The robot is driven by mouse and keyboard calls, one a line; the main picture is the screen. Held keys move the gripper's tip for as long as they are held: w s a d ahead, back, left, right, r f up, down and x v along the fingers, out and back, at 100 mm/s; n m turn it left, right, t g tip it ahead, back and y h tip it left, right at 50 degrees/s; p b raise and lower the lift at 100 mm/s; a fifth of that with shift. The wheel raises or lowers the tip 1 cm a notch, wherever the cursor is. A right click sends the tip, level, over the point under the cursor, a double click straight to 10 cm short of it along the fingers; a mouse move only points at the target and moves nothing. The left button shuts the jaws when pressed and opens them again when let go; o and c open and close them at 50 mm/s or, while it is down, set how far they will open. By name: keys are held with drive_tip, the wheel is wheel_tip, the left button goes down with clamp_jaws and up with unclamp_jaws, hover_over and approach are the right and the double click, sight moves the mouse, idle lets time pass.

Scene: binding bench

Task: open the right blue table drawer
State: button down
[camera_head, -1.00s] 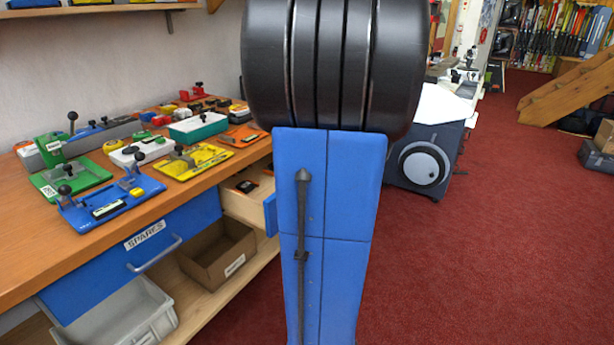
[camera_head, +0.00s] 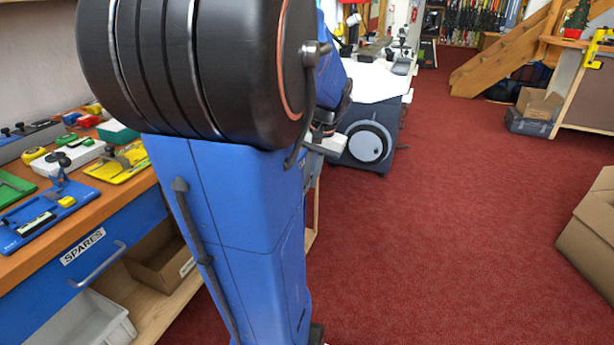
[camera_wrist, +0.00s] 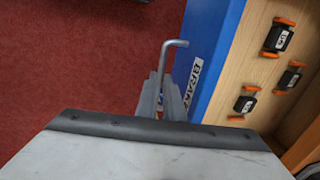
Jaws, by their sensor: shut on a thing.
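The right blue drawer shows in the wrist view with its blue front (camera_wrist: 208,62), a partly visible white label and a grey bar handle (camera_wrist: 166,58). It stands open. Its wooden inside holds several small black items with orange ends (camera_wrist: 278,38). My gripper (camera_wrist: 163,98) is at the drawer front, with its grey fingers shut on the handle. In the head view my blue and black arm hides this drawer and my gripper.
The left blue drawer (camera_head: 137,228), labelled SPARES, looks shut. The wooden bench top (camera_head: 100,203) carries several coloured fixtures. Below are a brown box (camera_head: 165,268) and a grey bin (camera_head: 98,325). Red floor is open to the right, with a cardboard box (camera_head: 592,235) at the edge.

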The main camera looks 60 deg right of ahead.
drive_tip(key=c, duration=2.2)
unclamp_jaws()
drive_tip(key=shift+r, duration=0.15)
drive_tip(key=s+r, duration=0.1)
drive_tip(key=r, duration=0.4)
drive_tip(key=s+r, duration=0.1)
drive_tip(key=r, duration=0.5)
drive_tip(key=s+r, duration=0.1)
drive_tip(key=r, duration=0.5)
drive_tip(key=shift+s+d, duration=0.1)
drive_tip(key=shift+d, duration=0.05)
